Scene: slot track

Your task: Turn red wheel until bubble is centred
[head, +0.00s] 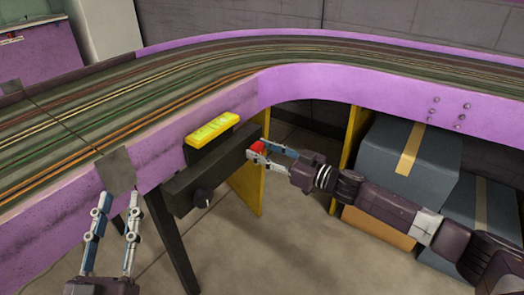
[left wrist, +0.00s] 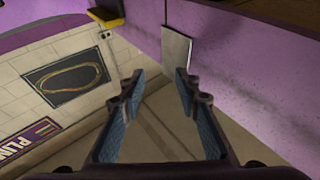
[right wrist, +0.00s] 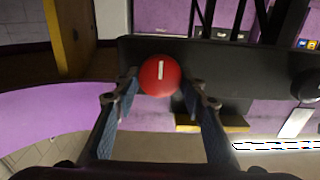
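The red wheel (head: 257,147) is on the right part of the dark bar (head: 227,162) under the purple track side. In the right wrist view the red wheel (right wrist: 160,75) shows a white mark standing nearly upright. My right gripper (head: 262,151) has a finger on each side of the wheel; whether both touch it is hard to tell. The yellow level (head: 212,129) sits above the bar; its bubble is too small to make out. My left gripper (head: 118,197) is open and empty at the left, and its spread fingers also show in the left wrist view (left wrist: 158,85).
A black knob (head: 203,197) is on the bar's left part. Yellow panels (head: 247,185) stand below the track. Dark boxes (head: 405,160) with tape stand at the right, near my right arm. A grey plate (head: 116,170) hangs at the track edge by my left gripper.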

